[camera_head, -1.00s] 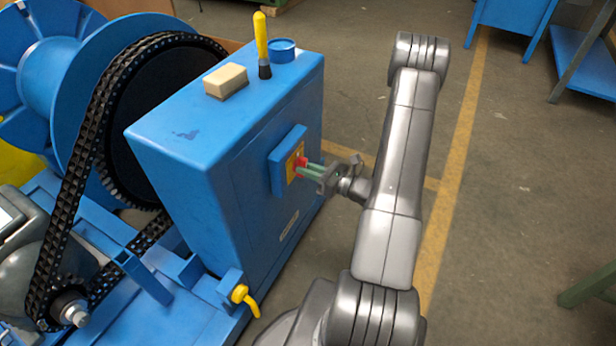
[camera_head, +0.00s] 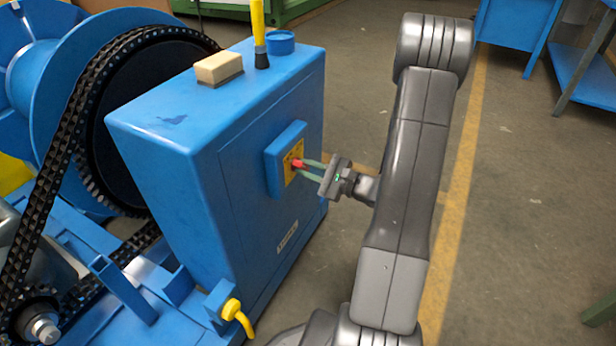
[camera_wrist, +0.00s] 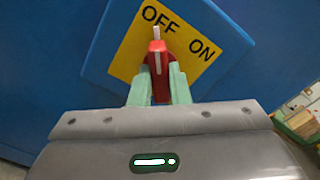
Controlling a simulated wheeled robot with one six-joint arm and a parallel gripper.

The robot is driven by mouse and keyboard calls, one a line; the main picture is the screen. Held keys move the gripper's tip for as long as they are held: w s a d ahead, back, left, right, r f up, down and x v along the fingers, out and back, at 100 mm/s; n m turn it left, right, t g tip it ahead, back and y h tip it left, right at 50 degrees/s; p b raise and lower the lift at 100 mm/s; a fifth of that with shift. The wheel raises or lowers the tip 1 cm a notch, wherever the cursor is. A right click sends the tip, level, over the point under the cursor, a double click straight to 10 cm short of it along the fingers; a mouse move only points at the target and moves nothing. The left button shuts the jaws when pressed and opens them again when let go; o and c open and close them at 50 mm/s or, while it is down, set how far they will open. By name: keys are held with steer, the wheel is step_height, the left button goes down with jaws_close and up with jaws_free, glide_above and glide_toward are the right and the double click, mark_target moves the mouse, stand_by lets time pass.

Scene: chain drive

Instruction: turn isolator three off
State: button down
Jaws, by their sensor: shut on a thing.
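The isolator's red handle (camera_head: 298,164) sits on a yellow plate (camera_head: 291,172) on a blue switch box, on the right face of the blue cabinet (camera_head: 225,175). In the wrist view the plate (camera_wrist: 125,55) reads OFF and ON. The red handle (camera_wrist: 158,88) has a white stripe lined up with the mark below OFF. My gripper (camera_head: 305,168) is shut on the handle, with one green finger on each side; it also shows in the wrist view (camera_wrist: 158,78). The fingers partly hide the handle's sides. No isolator number is legible.
A tan block (camera_head: 219,68), a yellow-handled tool (camera_head: 259,35) and a blue round container (camera_head: 280,42) stand on the cabinet top. A yellow lever (camera_head: 237,316) is low at the cabinet's front corner. The black chain (camera_head: 60,180) runs at left.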

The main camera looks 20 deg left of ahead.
steer(key=shift+f+n+b, duration=0.1)
steer(key=shift+n+b, duration=0.45)
steer(key=shift+n, duration=0.05)
steer(key=c, duration=1.4)
jaws_free()
steer(key=shift+o, duration=0.2)
steer(key=shift+d, duration=0.1)
steer(key=s+d+p, duration=0.1)
steer(key=d+p, duration=0.1)
steer(key=d, duration=1.1)
steer(key=shift+d, duration=0.3)
steer(key=shift+s, duration=0.1)
